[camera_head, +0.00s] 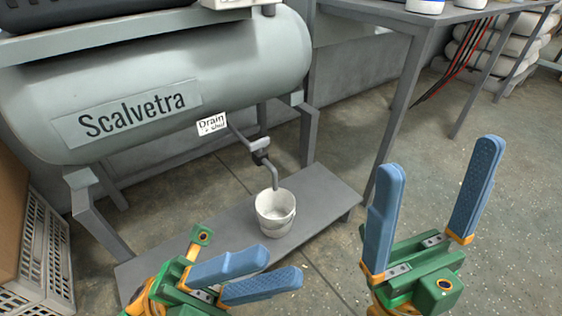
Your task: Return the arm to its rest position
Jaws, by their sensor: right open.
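My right gripper (440,160) is at the lower right, its two blue fingers pointing up and spread wide apart. It is open, with nothing between the fingers and only bare floor behind it. My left gripper (284,265) is at the lower centre, its blue fingers pointing right. They lie close together in this view, and I cannot tell how far apart they are. I see no object in the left gripper. It appears in front of the grey low bench. Most of both arms is outside the picture.
A grey tank (230,65) marked Scalvetra stands on a frame at the upper left, with a drain tap (260,150) over a white bucket (275,212) on a low bench (325,195). A white crate (45,250) is at left. A table (440,12) stands behind. Floor at right is clear.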

